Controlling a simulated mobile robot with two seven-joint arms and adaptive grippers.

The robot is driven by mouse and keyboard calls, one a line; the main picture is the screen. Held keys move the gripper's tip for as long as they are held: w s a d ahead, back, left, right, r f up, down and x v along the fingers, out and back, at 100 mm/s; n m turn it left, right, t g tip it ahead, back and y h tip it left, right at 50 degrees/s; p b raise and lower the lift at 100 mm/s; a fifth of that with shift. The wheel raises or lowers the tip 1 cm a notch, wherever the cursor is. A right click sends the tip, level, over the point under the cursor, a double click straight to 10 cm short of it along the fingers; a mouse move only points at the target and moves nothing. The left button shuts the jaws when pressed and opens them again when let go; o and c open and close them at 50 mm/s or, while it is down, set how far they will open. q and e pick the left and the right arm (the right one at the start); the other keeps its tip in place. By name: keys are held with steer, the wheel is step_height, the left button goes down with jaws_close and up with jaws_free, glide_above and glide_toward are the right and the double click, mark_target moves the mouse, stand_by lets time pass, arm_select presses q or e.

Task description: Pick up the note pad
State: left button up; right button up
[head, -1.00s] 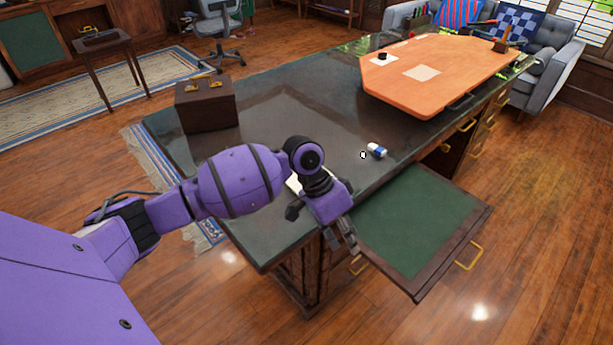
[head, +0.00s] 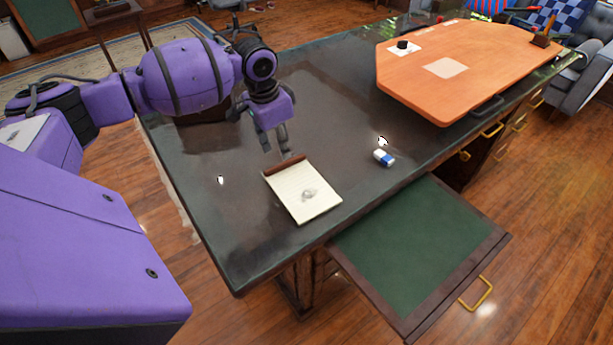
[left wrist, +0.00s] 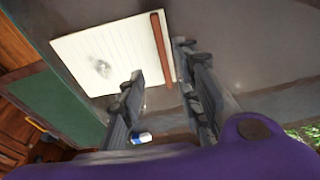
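The note pad (head: 303,195) lies flat on the dark desk top near its front edge. It has lined cream paper with a grey smudge or sketch and a brown binding strip along its far edge. My left gripper (head: 275,150) is above the desk, just behind the binding edge, fingers pointing down and empty. In the left wrist view the note pad (left wrist: 105,58) is at upper left, and the fingers of my left gripper (left wrist: 158,68) are spread apart, with the brown strip near the gap between the tips. My right gripper is not in view.
A blue and white eraser (head: 384,158) lies to the right of the pad. An orange board (head: 455,65) stands on the desk at the back right. A green-topped pull-out leaf (head: 420,245) extends from the desk's front. The desk (head: 235,235) is bare left of the pad.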

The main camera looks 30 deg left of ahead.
mark_target(285, 162)
arm_select(q)
step_height(285, 162, down, 3)
steer(key=shift+r, duration=0.1)
steer(key=f, duration=0.1)
steer(key=w+f, duration=0.1)
steer(key=f, duration=0.1)
steer(key=shift+w+f, duration=0.15)
steer(key=shift+f, duration=0.25)
jaws_close()
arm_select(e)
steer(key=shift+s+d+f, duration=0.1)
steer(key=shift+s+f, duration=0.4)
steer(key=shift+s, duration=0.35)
